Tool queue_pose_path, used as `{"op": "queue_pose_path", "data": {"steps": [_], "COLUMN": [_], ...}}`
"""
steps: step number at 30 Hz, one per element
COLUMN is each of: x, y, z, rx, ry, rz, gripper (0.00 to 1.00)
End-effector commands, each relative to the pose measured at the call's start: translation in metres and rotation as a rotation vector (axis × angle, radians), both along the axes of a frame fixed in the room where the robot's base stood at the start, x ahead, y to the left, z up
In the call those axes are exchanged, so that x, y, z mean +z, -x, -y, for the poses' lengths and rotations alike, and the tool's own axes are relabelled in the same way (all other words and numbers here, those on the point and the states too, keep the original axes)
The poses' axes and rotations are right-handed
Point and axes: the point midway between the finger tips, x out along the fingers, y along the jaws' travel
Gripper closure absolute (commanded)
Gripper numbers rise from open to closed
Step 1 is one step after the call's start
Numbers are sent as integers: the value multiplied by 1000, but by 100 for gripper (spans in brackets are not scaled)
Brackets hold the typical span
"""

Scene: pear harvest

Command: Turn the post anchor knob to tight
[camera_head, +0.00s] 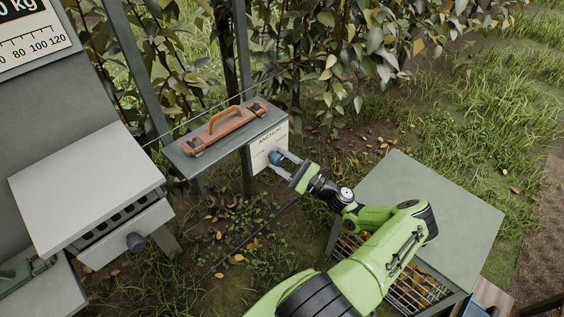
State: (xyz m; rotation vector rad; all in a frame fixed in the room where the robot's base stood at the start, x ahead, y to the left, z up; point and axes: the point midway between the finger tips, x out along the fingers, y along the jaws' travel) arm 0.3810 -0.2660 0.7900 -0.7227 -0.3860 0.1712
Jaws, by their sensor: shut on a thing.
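The post anchor knob (275,157) is a small blue-grey knob on the front of a pale panel (260,150) lettered "ANCHOR". My gripper (281,162) has come in from the lower right, with its two pale fingers on either side of the knob, shut on it. The fingers hide part of the knob. Smaller lettering on the panel is too small to read, so I cannot tell which setting the knob is at.
An orange-handled tool (224,124) lies on the grey shelf (185,163) left of the panel. A grey-green table (435,205) stands at the right, close to my arm. A cabinet with a drawer (122,237) and dark knob stands at the left. Foliage hangs behind.

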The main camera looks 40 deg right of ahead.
Motion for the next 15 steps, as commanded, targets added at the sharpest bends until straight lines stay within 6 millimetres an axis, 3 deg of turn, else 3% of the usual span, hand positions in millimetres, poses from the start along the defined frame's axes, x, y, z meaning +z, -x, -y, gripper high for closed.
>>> {"op": "queue_pose_path", "data": {"steps": [15], "x": [-1], "y": [0], "z": [0], "rx": [-1], "ry": [-56], "rz": [-5], "gripper": [86]}}
